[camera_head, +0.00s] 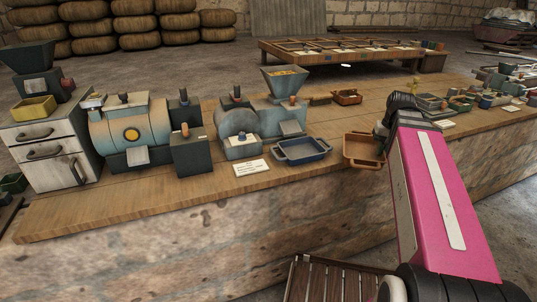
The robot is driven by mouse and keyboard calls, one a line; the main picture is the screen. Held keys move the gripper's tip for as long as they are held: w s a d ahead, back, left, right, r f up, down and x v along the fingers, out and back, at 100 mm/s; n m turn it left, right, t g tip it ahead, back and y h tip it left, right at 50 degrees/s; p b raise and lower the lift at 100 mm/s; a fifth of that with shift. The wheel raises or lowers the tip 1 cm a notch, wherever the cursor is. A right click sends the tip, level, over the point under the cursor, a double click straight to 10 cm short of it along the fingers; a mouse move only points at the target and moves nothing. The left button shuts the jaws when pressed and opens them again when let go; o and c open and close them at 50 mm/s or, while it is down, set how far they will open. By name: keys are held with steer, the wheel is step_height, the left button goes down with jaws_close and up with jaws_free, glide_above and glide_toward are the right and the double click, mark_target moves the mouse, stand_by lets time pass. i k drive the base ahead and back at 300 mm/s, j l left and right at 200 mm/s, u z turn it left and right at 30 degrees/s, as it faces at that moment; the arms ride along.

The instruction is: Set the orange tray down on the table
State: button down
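The orange tray (361,151) is a shallow, open, orange-brown tray at the front edge of the wooden table (120,213), right of centre. It looks level and empty, and its lower part overlaps the table's edge in the picture. I cannot tell whether it touches the table or hangs just above it. My gripper (381,136) is at the tray's right rim, below the dark wrist of my pink arm. Its fingers are small and mostly hidden, so their grip on the rim is not clear.
A blue tray (302,150) stands just left of the orange tray. A smaller orange-brown tray (347,97) sits farther back. Teal machines (131,132) with a hopper (285,80) fill the table's left and middle. Small parts lie to the right. Bare wood shows behind the orange tray.

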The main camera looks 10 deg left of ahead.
mark_target(133, 192)
steer(key=k+j+z, duration=0.15)
steer(key=j+z, duration=0.2)
steer(key=k+j+z, duration=0.2)
steer(key=z, duration=0.15)
steer(key=k+j+z, duration=0.45)
steer(key=k+z, duration=0.5)
steer(key=k+j+u, duration=0.1)
steer(key=k+u, duration=0.3)
steer(key=k+j+u, duration=0.25)
steer(key=u, duration=0.15)
steer(key=k+j+u, duration=0.8)
steer(key=i+l, duration=0.05)
steer(key=i, duration=0.05)
